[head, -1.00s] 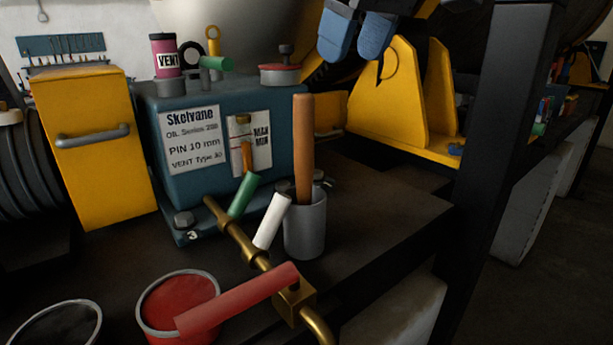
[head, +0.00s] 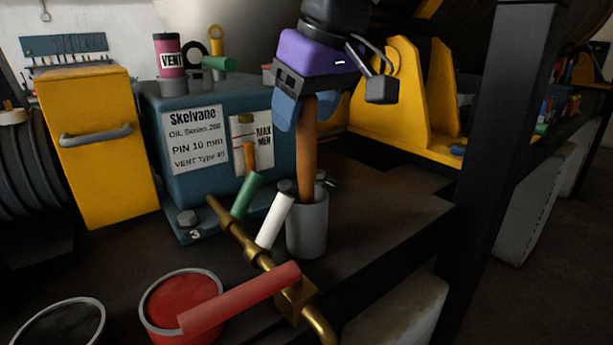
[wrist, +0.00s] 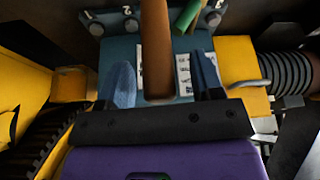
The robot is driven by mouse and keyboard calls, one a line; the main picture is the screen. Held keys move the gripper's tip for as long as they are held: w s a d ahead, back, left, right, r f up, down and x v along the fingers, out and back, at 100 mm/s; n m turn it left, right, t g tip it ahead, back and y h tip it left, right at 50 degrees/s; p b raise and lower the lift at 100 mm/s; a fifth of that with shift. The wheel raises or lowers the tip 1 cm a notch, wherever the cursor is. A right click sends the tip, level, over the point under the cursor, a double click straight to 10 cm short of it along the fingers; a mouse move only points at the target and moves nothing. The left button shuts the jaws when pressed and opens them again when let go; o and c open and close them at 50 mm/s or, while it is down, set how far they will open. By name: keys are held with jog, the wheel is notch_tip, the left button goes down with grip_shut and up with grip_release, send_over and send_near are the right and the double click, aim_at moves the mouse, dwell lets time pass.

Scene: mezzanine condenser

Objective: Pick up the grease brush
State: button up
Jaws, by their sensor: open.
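The grease brush shows as a brown wooden handle (head: 308,158) standing upright in a grey metal cup (head: 307,226) on the dark bench. Its lower end is hidden inside the cup. My gripper (head: 299,112), with blue fingers under a purple body, is at the top of the handle. In the wrist view the handle (wrist: 156,50) lies between the two open fingertips (wrist: 166,82), with a visible gap on both sides. The handle's top end points toward my palm.
A blue oil unit (head: 215,150) with labels stands behind the cup. A red tin (head: 165,291) is front left. A black post (head: 495,150) rises at right.

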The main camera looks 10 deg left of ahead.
jog(key=shift+w+a+f, duration=0.2)
jog(key=shift+a+f, duration=0.05)
jog(key=shift+f, duration=0.4)
grip_shut()
jog(key=shift+r, duration=0.15)
